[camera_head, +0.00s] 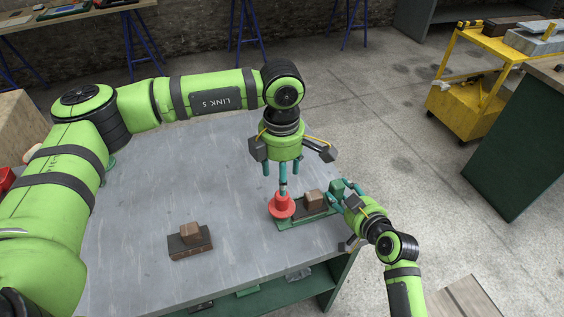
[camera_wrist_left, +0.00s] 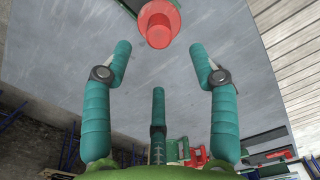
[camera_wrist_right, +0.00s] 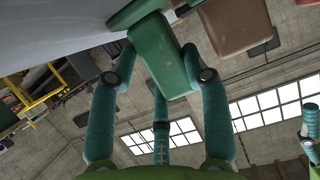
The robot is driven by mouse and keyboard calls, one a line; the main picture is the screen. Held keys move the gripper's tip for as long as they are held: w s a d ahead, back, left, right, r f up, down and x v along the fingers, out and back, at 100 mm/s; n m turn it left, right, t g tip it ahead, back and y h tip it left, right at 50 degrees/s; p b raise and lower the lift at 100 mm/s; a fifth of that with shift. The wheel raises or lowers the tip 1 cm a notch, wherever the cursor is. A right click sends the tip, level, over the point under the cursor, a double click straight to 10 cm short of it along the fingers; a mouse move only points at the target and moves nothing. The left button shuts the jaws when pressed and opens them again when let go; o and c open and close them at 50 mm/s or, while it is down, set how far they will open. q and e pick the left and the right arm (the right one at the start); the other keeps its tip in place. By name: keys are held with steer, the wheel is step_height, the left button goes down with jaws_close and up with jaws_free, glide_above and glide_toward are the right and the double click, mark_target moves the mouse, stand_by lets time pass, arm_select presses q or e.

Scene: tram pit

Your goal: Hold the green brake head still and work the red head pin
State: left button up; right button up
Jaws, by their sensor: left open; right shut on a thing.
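The red head pin (camera_head: 282,206), a wide flanged piece with a narrower top, stands at the left end of the green brake head (camera_head: 292,223) on the grey bench. My left gripper (camera_head: 283,174) points down over the pin with its fingers spread. In the left wrist view the pin (camera_wrist_left: 158,28) lies beyond the open fingertips, roughly centred, apart from them. My right gripper (camera_head: 345,193) is shut on the upright green block at the brake head's right end. In the right wrist view this green part (camera_wrist_right: 160,55) sits between the fingers.
A brown block (camera_head: 313,197) sits on the brake head between pin and right gripper. A dark brown piece with a lighter block (camera_head: 190,243) lies at the bench's front left. The grey bench top (camera_head: 150,190) is otherwise clear on the left. A yellow cart (camera_head: 480,75) stands behind right.

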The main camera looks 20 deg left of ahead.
mark_target(282, 206)
arm_select(q)
step_height(282, 206, down, 9)
steer(key=shift+r, duration=0.15)
jaws_close()
stand_by(0.5)
